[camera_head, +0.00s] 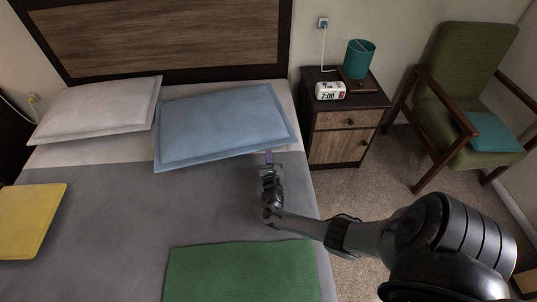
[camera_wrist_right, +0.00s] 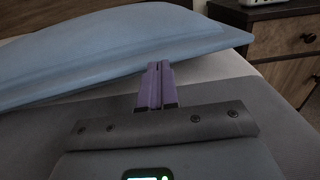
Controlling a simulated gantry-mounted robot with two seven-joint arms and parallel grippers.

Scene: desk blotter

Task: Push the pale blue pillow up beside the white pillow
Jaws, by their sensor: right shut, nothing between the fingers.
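The pale blue pillow (camera_head: 222,120) lies at the head of the bed on the right, slightly tilted in the picture, its front edge over the grey blanket. The white pillow (camera_head: 97,108) lies to its left, and their facing edges are very close; I cannot tell if they touch. My right gripper (camera_head: 269,158) is shut and empty at the blue pillow's front edge, towards its right end. In the right wrist view its purple fingers (camera_wrist_right: 156,86) are together, in front of the blue pillow (camera_wrist_right: 110,50); contact is unclear. My left gripper is not in view.
A yellow cushion (camera_head: 28,220) lies at the left of the grey blanket (camera_head: 110,215), and a green cloth (camera_head: 240,272) at the front. The headboard (camera_head: 165,35) is behind.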

